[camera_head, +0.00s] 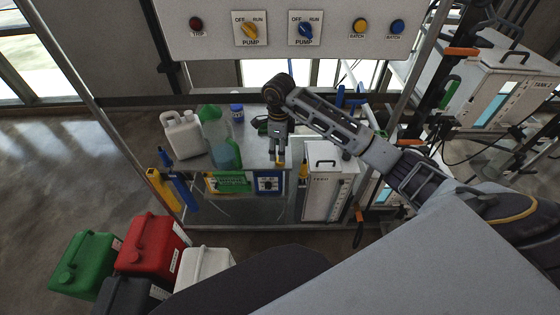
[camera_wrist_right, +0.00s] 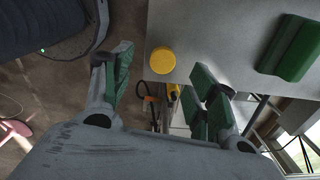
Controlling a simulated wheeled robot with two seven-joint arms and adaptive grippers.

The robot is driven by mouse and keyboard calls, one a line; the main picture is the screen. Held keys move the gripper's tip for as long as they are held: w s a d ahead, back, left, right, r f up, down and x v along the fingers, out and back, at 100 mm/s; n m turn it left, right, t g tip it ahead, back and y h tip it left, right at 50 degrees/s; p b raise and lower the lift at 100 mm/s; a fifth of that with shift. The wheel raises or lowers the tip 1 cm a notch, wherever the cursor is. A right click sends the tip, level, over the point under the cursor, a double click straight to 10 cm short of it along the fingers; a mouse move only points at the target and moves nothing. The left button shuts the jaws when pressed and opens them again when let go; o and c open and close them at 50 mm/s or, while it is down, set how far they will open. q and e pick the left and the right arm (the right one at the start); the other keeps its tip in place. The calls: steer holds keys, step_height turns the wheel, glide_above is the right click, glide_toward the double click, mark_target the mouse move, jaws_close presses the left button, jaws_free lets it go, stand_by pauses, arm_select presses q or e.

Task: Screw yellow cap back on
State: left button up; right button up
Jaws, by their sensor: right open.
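The round yellow cap (camera_wrist_right: 163,60) lies on the grey tabletop (camera_wrist_right: 190,25), close to its edge, in the right wrist view. In the head view a bit of yellow (camera_head: 280,163) shows just under my right gripper (camera_head: 279,155), at the table's front edge. The right gripper points down and is open, and in its wrist view the fingers (camera_wrist_right: 163,90) stand apart on either side with nothing between them. A white jerrycan (camera_head: 184,136) stands on the left of the table; I cannot tell whether its mouth is capped. My left gripper is out of view.
A teal container (camera_head: 227,154) and a blue-capped bottle (camera_head: 237,113) stand between the jerrycan and my gripper. A green block-like object (camera_wrist_right: 291,47) lies right of the cap. A white tank (camera_head: 328,181) stands right of the table. Red (camera_head: 150,245) and green (camera_head: 84,262) canisters stand below left.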

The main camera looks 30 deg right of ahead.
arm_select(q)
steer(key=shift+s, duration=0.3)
arm_select(e)
steer(key=shift+f, duration=0.1)
steer(key=shift+f, duration=0.75)
steer(key=shift+w+d+f+p, duration=0.1)
steer(key=shift+d+f+p, duration=0.05)
steer(key=shift+f, duration=0.75)
steer(key=shift+w+d+f+p, duration=0.1)
steer(key=shift+f+p, duration=0.05)
steer(key=shift+f, duration=0.75)
steer(key=c, duration=0.7)
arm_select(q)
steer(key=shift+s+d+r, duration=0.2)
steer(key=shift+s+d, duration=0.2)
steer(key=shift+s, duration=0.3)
arm_select(e)
steer(key=shift+c, duration=0.6)
